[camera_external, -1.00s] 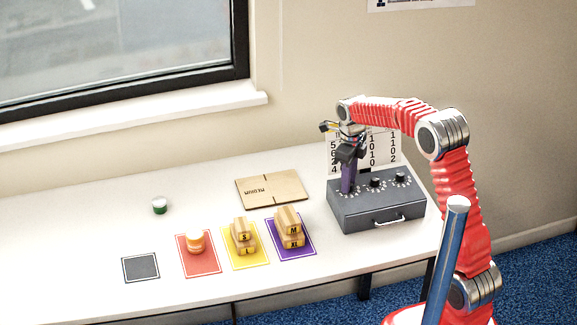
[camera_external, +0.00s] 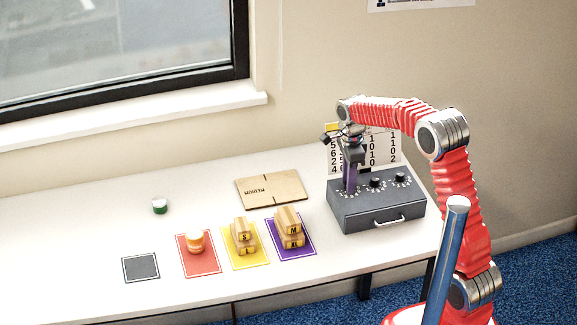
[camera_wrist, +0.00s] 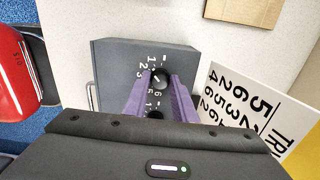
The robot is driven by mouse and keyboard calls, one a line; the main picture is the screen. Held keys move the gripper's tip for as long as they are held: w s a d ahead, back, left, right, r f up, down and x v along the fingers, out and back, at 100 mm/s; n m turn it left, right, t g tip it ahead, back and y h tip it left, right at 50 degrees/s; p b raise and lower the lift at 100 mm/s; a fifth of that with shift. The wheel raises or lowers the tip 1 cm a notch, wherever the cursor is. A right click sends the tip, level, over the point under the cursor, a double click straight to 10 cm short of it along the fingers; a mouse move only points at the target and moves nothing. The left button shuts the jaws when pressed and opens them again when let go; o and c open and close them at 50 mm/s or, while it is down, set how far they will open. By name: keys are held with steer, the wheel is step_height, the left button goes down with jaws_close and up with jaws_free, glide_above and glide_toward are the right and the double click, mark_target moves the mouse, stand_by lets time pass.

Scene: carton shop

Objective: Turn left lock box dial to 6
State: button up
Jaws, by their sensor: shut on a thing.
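The dark grey lock box (camera_external: 375,213) stands at the right end of the table, with several dials on its top. My gripper (camera_external: 350,188) points down at the left dial, its purple fingers hiding that dial in the external view. In the wrist view the left dial, a black knob (camera_wrist: 159,78), sits between the purple fingertips of my gripper (camera_wrist: 160,82), which are shut on it. White numbers ring the knob; a light mark shows on it, but I cannot tell its exact setting. The middle dial (camera_external: 375,182) and right dial (camera_external: 400,177) stand free.
A number chart (camera_external: 385,148) stands behind the box. A flat cardboard piece (camera_external: 272,188) lies left of it. Coloured mats with wooden blocks (camera_external: 288,226) and an orange-white item (camera_external: 195,241) lie in front. A green-topped item (camera_external: 159,206) stands further left.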

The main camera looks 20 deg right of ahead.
steer(key=n, duration=1.4)
steer(key=shift+w+n, duration=0.1)
steer(key=shift+n, duration=0.2)
steer(key=n, duration=0.6)
steer(key=shift+r, duration=0.1)
steer(key=n, duration=0.6)
steer(key=o, duration=1)
steer(key=shift+o, duration=0.2)
